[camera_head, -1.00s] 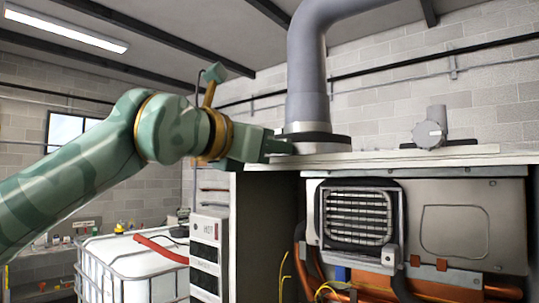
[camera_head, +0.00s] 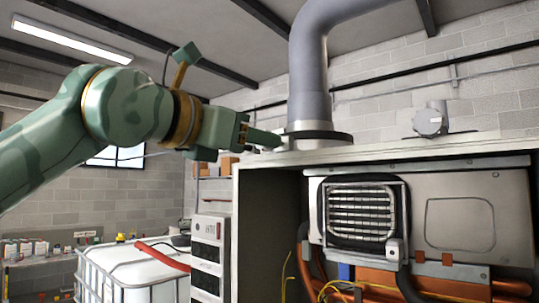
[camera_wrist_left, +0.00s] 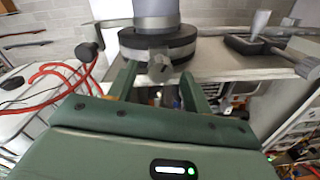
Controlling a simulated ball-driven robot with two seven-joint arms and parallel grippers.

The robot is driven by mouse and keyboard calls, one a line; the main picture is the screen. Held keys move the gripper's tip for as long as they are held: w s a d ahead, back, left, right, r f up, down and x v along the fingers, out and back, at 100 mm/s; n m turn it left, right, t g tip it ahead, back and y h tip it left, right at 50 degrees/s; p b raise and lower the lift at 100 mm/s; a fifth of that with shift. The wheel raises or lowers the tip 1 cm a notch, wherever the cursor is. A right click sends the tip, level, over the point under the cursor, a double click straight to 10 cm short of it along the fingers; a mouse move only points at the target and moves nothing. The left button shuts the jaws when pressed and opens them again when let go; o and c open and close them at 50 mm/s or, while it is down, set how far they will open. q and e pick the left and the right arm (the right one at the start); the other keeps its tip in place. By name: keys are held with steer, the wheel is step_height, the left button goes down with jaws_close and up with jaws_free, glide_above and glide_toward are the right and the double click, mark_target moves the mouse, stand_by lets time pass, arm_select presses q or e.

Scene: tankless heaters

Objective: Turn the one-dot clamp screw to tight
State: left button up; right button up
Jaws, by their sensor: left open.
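A grey flue pipe (camera_head: 309,80) rises from a dark collar (camera_head: 325,136) on top of the heater cabinet. In the left wrist view, the collar (camera_wrist_left: 180,48) has a small grey clamp screw (camera_wrist_left: 160,69) on its near side. No dots on the screw can be made out. My left gripper (camera_head: 274,140) is beside the collar's left side. In the left wrist view, its open fingers (camera_wrist_left: 158,86) straddle the line to the screw, with the screw head showing between and just beyond them; contact cannot be told. My right gripper is not in view.
A second, smaller fitting with a round grey knob (camera_head: 430,122) stands farther right on the cabinet top (camera_head: 420,151). The open cabinet front shows a heat exchanger (camera_head: 361,215) and copper pipes. A white caged tank (camera_head: 135,265) stands lower left, with red hoses.

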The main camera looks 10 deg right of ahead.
arm_select(q)
steer(key=b+v, duration=0.3)
steer(key=v, duration=0.8)
steer(key=shift+a+b, duration=0.2)
steer(key=shift+b, duration=0.1)
steer(key=shift+s, duration=0.1)
steer(key=shift+c, duration=0.3)
